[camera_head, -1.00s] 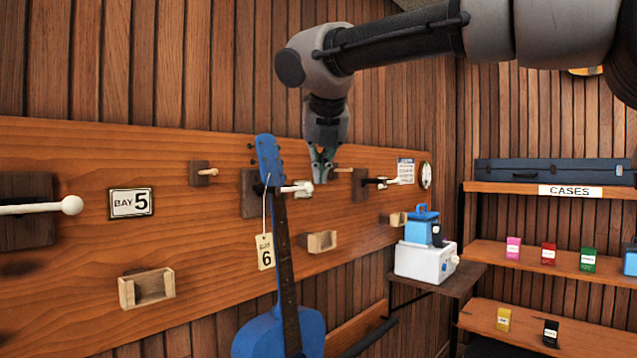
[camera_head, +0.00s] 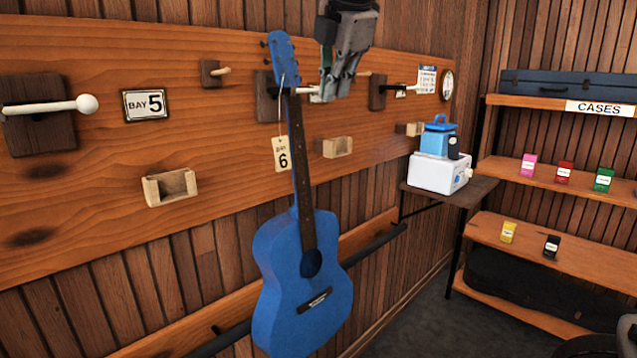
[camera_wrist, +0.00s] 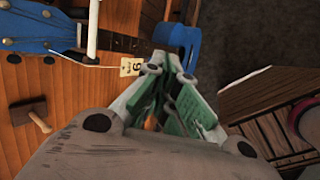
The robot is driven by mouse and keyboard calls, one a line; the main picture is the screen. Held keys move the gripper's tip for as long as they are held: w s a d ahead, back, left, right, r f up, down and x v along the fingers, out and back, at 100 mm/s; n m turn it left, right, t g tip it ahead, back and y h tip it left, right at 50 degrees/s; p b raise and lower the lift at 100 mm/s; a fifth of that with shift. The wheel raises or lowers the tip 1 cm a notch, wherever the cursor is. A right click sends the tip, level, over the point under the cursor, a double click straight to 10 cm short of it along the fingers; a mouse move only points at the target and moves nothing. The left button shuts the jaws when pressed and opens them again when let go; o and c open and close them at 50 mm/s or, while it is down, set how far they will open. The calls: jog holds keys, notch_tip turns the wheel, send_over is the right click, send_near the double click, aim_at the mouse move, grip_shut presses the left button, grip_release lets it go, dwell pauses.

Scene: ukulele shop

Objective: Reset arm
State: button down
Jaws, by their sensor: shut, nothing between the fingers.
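My gripper (camera_head: 338,85) is shut and empty, pointing down in front of the wall board, just right of the blue ukulele's headstock. In the wrist view my gripper (camera_wrist: 172,68) shows green inner pads with the fingertips together. The blue ukulele (camera_head: 285,259) hangs upright on the board, with a "Bay 6" tag (camera_head: 282,153) on a string at its neck. It also shows in the wrist view (camera_wrist: 38,28), its headstock at upper left. I cannot tell whether my gripper touches the peg behind it.
A white-knobbed peg (camera_head: 60,107) and a Bay 5 sign (camera_head: 146,104) are on the left of the board. A white box (camera_head: 438,173) with a blue item stands on a small table. Shelves at right hold small boxes and a case (camera_head: 560,84). Floor (camera_head: 430,318) shows at lower right.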

jog(key=s+d+f+m, duration=0.6)
jog(key=d+f+m, duration=0.1)
jog(key=d, duration=0.4)
jog(key=s+d+f+m+g, duration=0.1)
jog(key=s+d+f+m, duration=0.6)
jog(key=d, duration=0.4)
jog(key=s+d+f+m+h, duration=0.1)
jog(key=s+d+f+m, duration=0.5)
jog(key=d+m, duration=0.5)
jog(key=shift+s+d+f+g, duration=0.15)
jog(key=shift+f+g, duration=0.15)
jog(key=shift+f, duration=0.85)
